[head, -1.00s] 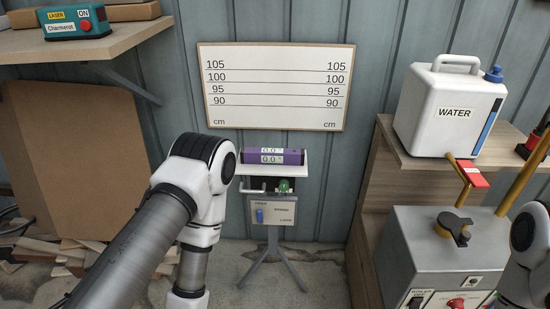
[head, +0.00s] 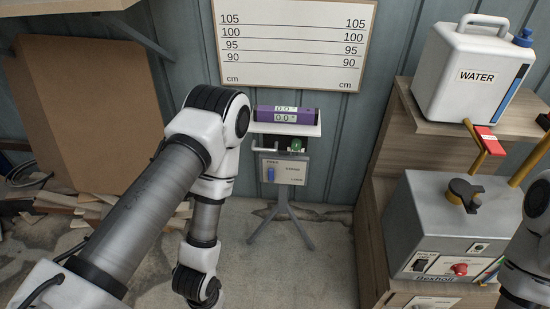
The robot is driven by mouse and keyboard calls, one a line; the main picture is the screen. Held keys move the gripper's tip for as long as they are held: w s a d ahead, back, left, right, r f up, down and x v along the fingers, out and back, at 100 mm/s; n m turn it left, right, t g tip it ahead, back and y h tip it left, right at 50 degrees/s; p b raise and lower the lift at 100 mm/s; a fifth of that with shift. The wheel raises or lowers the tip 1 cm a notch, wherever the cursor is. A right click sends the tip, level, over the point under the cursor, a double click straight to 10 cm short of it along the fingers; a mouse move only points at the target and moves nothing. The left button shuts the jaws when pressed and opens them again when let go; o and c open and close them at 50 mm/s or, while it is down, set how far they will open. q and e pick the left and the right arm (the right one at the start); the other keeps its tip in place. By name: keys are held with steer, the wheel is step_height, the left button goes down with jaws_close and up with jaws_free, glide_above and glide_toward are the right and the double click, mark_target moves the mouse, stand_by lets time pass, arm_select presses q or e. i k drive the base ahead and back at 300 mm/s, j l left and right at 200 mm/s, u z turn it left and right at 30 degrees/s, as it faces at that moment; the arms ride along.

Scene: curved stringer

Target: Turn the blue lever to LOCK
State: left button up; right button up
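The blue lever (head: 270,174) is small and stands upright at the left side of a pale panel (head: 284,170) on a stand in the middle of the head view. Small labels are on the panel; the lower right one seems to read LOCK, and the lever points up toward the upper left label. My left arm comes in from the left and bends downward in front of the stand's left side. Its gripper is out of the picture below. My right arm shows only in part at the right edge, and its gripper is not visible.
A purple digital level (head: 285,114) lies on the stand's white top, above a green knob (head: 296,145). A grey boiler box (head: 450,225) and a white water canister (head: 475,72) are at the right. Leaning brown board (head: 90,110) and wood scraps are at the left.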

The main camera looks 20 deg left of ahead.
mark_target(270, 171)
steer(key=i+j, duration=0.3)
steer(key=j, duration=0.15)
steer(key=i+j, duration=0.35)
steer(key=j, duration=0.15)
